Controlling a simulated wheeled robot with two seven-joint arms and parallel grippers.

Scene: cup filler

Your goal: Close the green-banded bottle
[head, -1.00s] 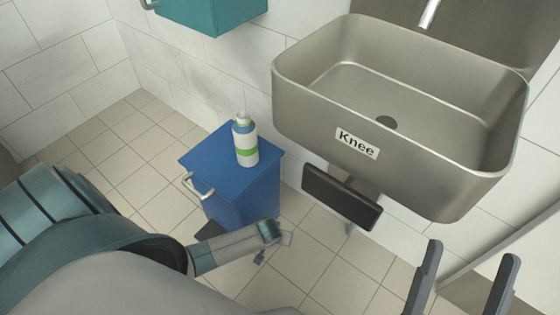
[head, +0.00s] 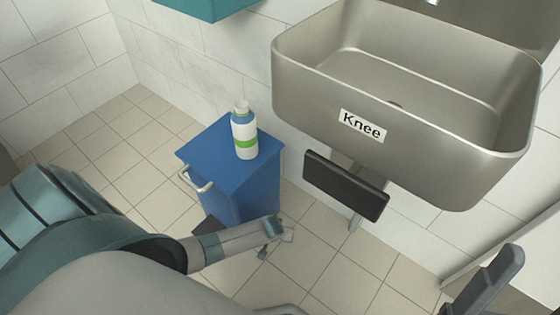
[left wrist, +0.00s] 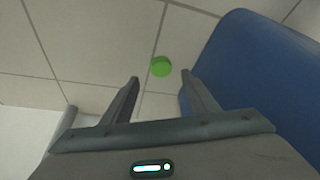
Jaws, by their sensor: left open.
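The white bottle (head: 245,134) with a green band and blue shoulder stands upright on the blue cabinet (head: 218,158). Its pale neck shows at the top with no green cap on it. In the left wrist view a small round green cap (left wrist: 161,67) appears against the floor tiles, beyond and between my open left fingers (left wrist: 160,78), not gripped. In the head view my left gripper (head: 278,238) is low in front of the cabinet, and the cap cannot be made out there. My right gripper (head: 486,284) is partly cut off at the lower right; its opening is unclear.
A steel sink (head: 345,109) labelled "Knee" hangs on the wall to the right, with a black knee pad (head: 345,185) below it. A silver handle (head: 194,180) sticks out of the cabinet. A teal box (head: 208,8) is on the wall above. Tiled floor is clear around.

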